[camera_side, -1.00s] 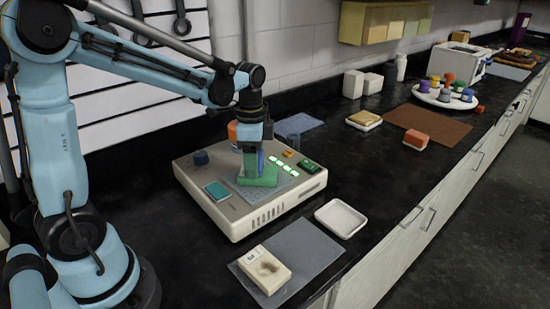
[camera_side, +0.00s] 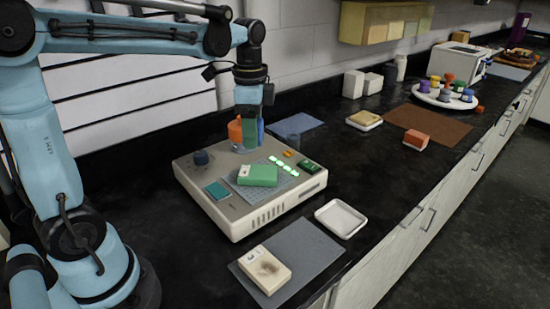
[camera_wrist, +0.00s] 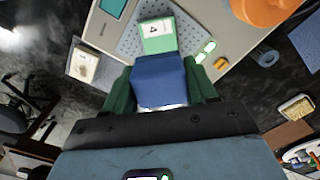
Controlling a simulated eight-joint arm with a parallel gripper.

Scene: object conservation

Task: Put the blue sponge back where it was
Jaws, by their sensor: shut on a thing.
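My gripper (camera_side: 251,132) is shut on the blue sponge (camera_wrist: 160,80), with a green finger on each side of it in the wrist view. In the side view only a narrow blue strip of the sponge shows at the gripper. The gripper holds it raised near the back of the beige device (camera_side: 225,205), beside an orange object (camera_side: 235,130). A green block (camera_side: 258,175) with a white label lies on the grey perforated plate (camera_side: 285,183) on top of the device, apart from the gripper.
A grey mat (camera_side: 315,245) at the front bears a pale, stained block (camera_side: 264,268). A white empty tray (camera_side: 341,217) stands beside the device. A blue-grey mat (camera_side: 299,123) lies behind the device. Further right are a yellow sponge on a dish (camera_side: 364,121) and a brown mat (camera_side: 440,120).

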